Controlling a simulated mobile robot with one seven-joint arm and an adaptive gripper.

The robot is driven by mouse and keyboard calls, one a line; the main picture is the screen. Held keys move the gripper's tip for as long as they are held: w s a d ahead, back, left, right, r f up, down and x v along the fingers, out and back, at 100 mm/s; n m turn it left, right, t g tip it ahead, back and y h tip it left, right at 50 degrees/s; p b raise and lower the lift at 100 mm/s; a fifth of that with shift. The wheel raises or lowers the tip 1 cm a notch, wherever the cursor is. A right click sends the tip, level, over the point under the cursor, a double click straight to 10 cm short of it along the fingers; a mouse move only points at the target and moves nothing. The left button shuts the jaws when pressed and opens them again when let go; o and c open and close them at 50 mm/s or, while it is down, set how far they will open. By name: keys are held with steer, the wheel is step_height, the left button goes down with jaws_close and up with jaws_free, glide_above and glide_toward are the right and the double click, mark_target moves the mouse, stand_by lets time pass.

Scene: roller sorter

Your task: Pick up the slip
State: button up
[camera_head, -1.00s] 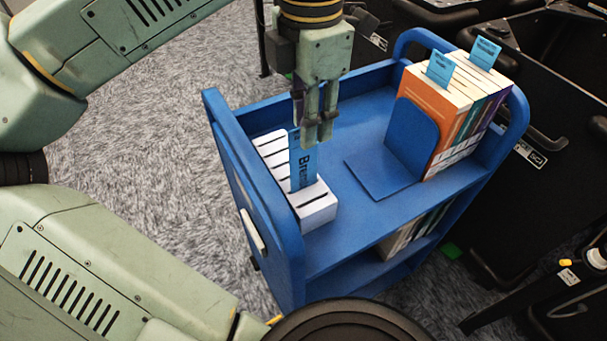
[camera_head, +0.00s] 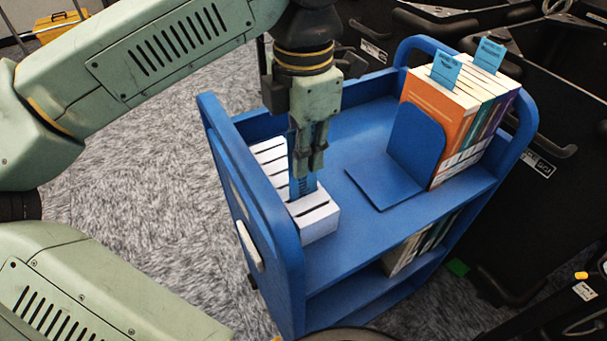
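A blue slip (camera_head: 303,187) with dark lettering stands upright in a slot of a white slotted holder (camera_head: 319,225). The holder sits at the left end of the blue cart's top shelf. My gripper (camera_head: 308,162) points down over the holder, its fingers at the slip's upper part. The fingers hide much of the slip and its lettering. I cannot tell whether they are closed on it or only beside it.
The blue cart (camera_head: 352,246) has raised end walls. Books (camera_head: 436,103) with two blue slips stand at its right, against a blue bookend (camera_head: 416,142). The shelf between holder and bookend is clear. Black equipment (camera_head: 562,110) stands behind at right.

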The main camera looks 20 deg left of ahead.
jaws_close()
